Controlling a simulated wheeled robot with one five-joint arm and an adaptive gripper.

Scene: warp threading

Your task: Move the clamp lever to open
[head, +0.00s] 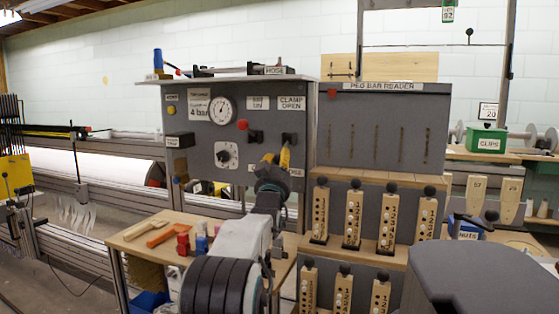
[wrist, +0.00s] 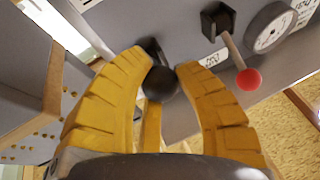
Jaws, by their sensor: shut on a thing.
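The clamp lever is on the grey control panel (head: 262,103), below the label "CLAMP OPEN" (head: 291,104). Its dark mount (head: 288,139) shows just above my gripper (head: 284,156); the rest is hidden behind the fingers in the head view. In the wrist view the lever's black ball knob (wrist: 160,84) sits between the yellow fingers of my gripper (wrist: 162,65), which is shut on it. A lower label ending in "OSE" (head: 295,199) is partly covered by my gripper.
A lever with a red knob (head: 242,124) stands close left of the clamp lever; it also shows in the wrist view (wrist: 249,78). A pressure gauge (head: 221,110) is farther left. The peg bar reader (head: 375,130) stands right. A bench (head: 135,241) with tools is below.

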